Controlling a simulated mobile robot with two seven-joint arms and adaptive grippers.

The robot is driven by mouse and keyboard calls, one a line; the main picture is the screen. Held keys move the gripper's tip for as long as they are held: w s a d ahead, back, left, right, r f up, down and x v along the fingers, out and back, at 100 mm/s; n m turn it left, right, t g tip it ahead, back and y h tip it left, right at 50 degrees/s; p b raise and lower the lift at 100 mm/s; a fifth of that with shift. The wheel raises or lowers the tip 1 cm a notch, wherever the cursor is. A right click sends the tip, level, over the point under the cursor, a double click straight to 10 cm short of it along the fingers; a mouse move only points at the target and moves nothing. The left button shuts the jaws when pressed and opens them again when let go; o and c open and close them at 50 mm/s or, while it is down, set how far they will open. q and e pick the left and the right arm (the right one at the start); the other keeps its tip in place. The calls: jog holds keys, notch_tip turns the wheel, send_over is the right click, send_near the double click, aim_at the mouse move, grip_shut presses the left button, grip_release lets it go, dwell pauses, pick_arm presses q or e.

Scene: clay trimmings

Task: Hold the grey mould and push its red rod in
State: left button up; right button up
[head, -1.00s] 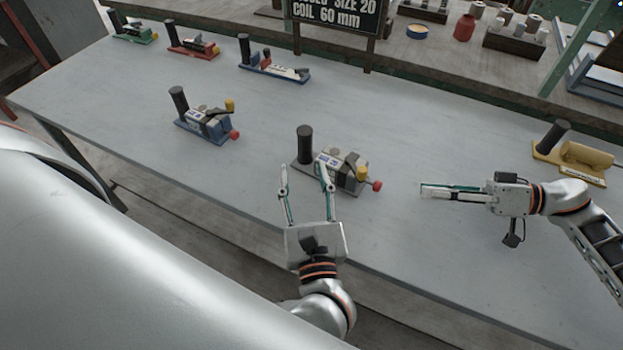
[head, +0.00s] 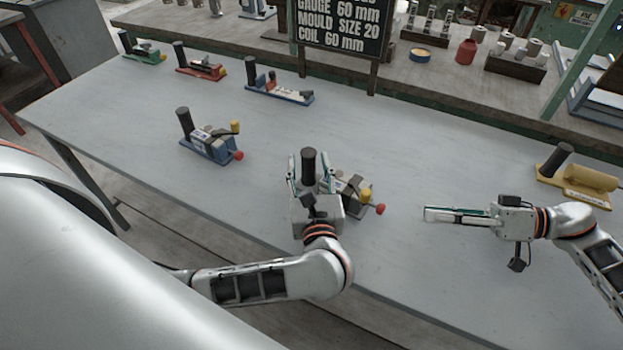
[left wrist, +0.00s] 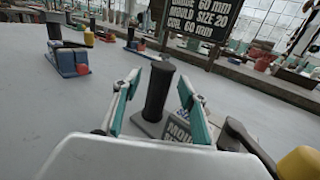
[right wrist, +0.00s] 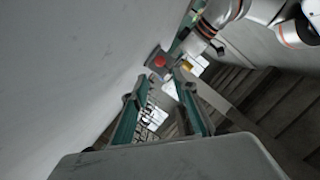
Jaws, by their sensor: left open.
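The grey mould (head: 346,187) stands on the table in the head view, with a black upright handle (head: 309,166), a yellow knob (head: 365,195) and a red-ended rod (head: 380,209) sticking out at right. My left gripper (head: 310,174) is open, its fingers on either side of the handle. In the left wrist view the handle (left wrist: 158,92) stands between the fingers, with no clear contact, and the labelled body is partly hidden. My right gripper (head: 427,214) is open and empty, right of the red end. The right wrist view shows the red end (right wrist: 158,61) beyond its fingertips.
A blue mould (head: 208,146) stands to the left. Green (head: 144,55), red (head: 203,70) and blue (head: 279,93) tools line the back, and a yellow one (head: 577,180) is at right. A sign (head: 343,27) stands behind. The table between is clear.

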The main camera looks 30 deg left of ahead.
pick_arm(q)
jog(key=shift+x, duration=0.8)
jog(key=shift+c, duration=0.2)
